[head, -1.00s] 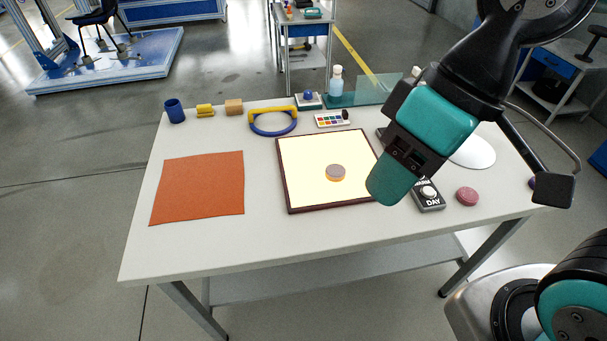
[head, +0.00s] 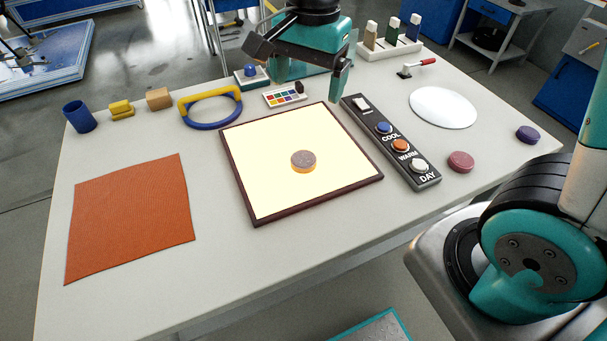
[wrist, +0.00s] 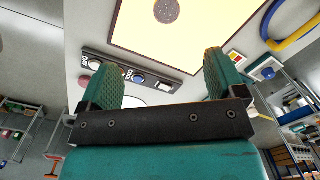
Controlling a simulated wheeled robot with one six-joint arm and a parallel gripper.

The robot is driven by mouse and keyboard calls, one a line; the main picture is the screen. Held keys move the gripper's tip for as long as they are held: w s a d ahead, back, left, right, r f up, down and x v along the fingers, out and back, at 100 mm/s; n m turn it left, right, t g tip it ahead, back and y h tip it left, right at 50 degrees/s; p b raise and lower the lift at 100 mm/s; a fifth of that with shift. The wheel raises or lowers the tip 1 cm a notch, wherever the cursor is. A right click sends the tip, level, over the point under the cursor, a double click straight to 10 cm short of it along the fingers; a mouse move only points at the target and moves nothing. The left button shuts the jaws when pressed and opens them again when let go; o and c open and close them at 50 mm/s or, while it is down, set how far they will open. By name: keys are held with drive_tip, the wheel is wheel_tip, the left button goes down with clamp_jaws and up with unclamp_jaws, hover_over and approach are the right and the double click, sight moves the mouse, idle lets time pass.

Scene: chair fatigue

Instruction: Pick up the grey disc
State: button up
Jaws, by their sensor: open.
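The grey disc (head: 303,161) lies flat near the middle of a glowing cream light panel (head: 262,195) with a dark brown frame. Its side looks orange. In the wrist view the disc (wrist: 167,11) shows at the top edge, beyond my fingertips. My gripper (head: 330,76) is over the back part of the table, behind the panel and apart from the disc. In the wrist view its two teal fingers (wrist: 160,72) are wide apart with nothing between them. In the head view one finger shows clearly; the other is hard to make out.
A control box (head: 392,143) with several buttons lies right of the panel. Further right are a pink disc (head: 461,162), a purple disc (head: 528,134) and a white round plate (head: 443,107). An orange mat (head: 130,215) lies left.

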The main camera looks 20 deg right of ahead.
wheel_tip(320, 180, down, 4)
drive_tip(key=w+m, duration=0.2)
drive_tip(key=m, duration=0.1)
hover_over(303, 158)
drive_tip(key=shift+h, duration=0.3)
drive_tip(key=f, duration=0.9)
drive_tip(key=shift+s+d+f, duration=0.15)
drive_tip(key=shift+s+f, duration=0.05)
drive_tip(key=shift+f, duration=0.2)
drive_tip(key=shift+w+f, duration=0.15)
drive_tip(key=shift+f, duration=2.85)
drive_tip(key=c, duration=1.1)
